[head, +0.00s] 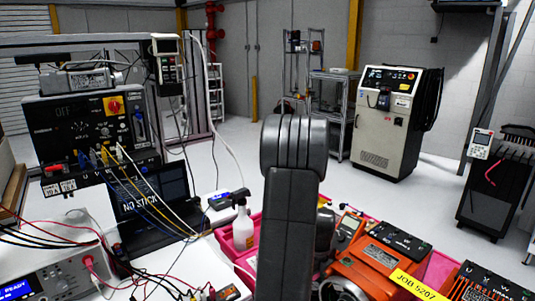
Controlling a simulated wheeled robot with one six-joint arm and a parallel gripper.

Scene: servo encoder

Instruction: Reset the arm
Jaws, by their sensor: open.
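My own arm rises through the lower middle of the head view, with a thick dark grey link and a rounded joint at its top. A smaller dark part of the arm shows just right of that link. The end of the arm and my gripper are not visible; the arm itself may hide them. The arm stands in front of a pink tray (245,262) and beside an orange servo unit (372,268).
A black laptop (152,205) and a white spray bottle (242,225) are left of the arm. A black control panel (92,130) stands at the left, with cables hanging near it. A yellow label reads JOB 5207 (418,287). A cabinet (388,120) stands behind on open floor.

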